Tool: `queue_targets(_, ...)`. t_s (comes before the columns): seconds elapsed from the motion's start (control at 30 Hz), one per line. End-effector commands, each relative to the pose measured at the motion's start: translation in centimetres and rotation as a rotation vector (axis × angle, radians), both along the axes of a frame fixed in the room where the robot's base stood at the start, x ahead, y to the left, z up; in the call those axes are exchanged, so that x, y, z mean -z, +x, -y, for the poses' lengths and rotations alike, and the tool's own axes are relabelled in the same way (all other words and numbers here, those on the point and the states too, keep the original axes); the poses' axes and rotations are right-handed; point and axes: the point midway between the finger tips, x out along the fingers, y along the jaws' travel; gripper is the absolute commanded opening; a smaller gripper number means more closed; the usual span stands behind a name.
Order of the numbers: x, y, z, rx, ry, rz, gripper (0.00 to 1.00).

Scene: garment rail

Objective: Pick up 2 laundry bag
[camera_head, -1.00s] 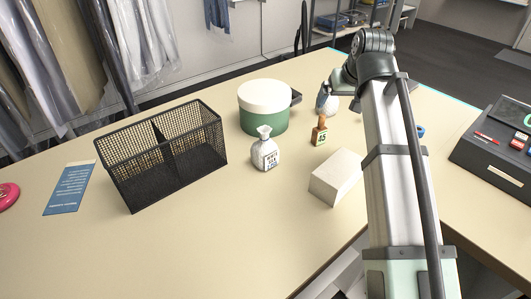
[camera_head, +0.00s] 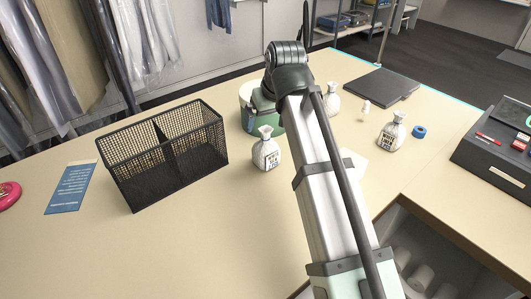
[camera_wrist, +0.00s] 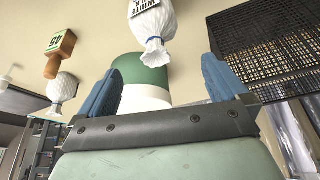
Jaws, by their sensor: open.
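Three white tied laundry bags with printed labels show in the head view. One bag (camera_head: 266,152) stands near the basket, left of my arm. Another bag (camera_head: 333,100) is behind my arm, and a third bag (camera_head: 392,132) is at the right. In the wrist view, my gripper (camera_wrist: 160,85) is open with blue fingers apart and nothing held. A bag (camera_wrist: 153,35) labelled WHITE lies beyond the fingers, near the middle. A further bag (camera_wrist: 62,90) is left of the left finger.
A black mesh basket (camera_head: 160,165) stands at left. A green and white round box (camera_head: 246,116) is partly hidden by my arm. A wooden stamp (camera_wrist: 60,55) shows in the wrist view. A blue roll (camera_head: 418,132), black flat case (camera_head: 382,84) and register (camera_head: 500,140) are right.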

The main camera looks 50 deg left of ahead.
Motion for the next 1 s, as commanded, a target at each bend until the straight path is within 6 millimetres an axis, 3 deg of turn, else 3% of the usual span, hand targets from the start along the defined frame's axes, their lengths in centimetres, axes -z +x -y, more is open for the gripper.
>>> queue_targets(0.2,2.6,0.3,-1.1,0.0,0.0,0.0,1.0)
queue_targets(0.57,4.1,0.5,-1.7,0.001,0.0,0.001,1.0)
queue_targets(1.0,8.2,1.2,-3.4,0.001,0.0,0.0,1.0)
